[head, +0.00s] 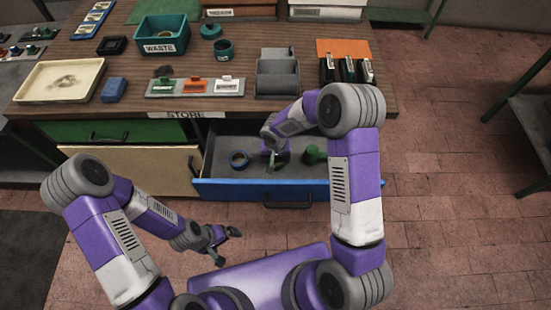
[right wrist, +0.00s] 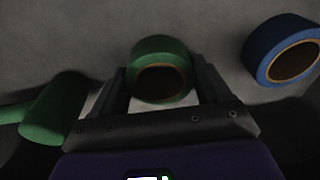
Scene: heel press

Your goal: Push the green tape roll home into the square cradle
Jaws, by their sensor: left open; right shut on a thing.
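The green tape roll (right wrist: 160,48) is between the fingers of my right gripper (right wrist: 160,88), which is shut on it inside the open drawer. In the head view my right gripper (head: 275,161) hides most of the roll, with a bit of green showing. A small black square frame (head: 111,45) on the tabletop at the back left may be the square cradle; I cannot tell for certain. My left gripper (head: 226,239) is open and empty, in front of the bench and away from the drawer.
A blue tape roll (head: 239,158) and a green cylinder (head: 314,154) lie in the blue-fronted drawer (head: 265,190). On the bench stand a teal bin (head: 163,42), a cream tray (head: 58,80), a blue block (head: 114,89) and a grey stepped holder (head: 277,78).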

